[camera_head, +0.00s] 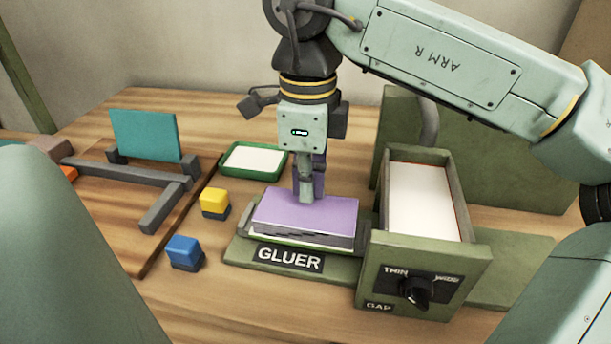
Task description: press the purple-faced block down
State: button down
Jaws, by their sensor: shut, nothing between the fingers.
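The purple-faced block (279,213) lies flat on the base of the station labelled GLUER (290,259), with its purple face up. Pale and dark layers show beneath the purple face along its front edge. My gripper (309,199) points straight down and is shut with nothing in it. Its tips are at the far middle part of the purple face and look to be touching it or just above it; I cannot tell which. The fingers hide a small part of that face.
A green box with white sheets (424,208) and a dial stands just right of the block. A green tray (283,161) with white paper lies behind. A yellow block (214,202) and a blue block (184,251) sit to the left, near a grey frame with a teal panel (145,135).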

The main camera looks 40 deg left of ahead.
aim_at(307, 210)
notch_tip(307, 210, up, 6)
jog(key=p, duration=0.4)
jog(key=shift+f, duration=0.15)
dwell(0.5)
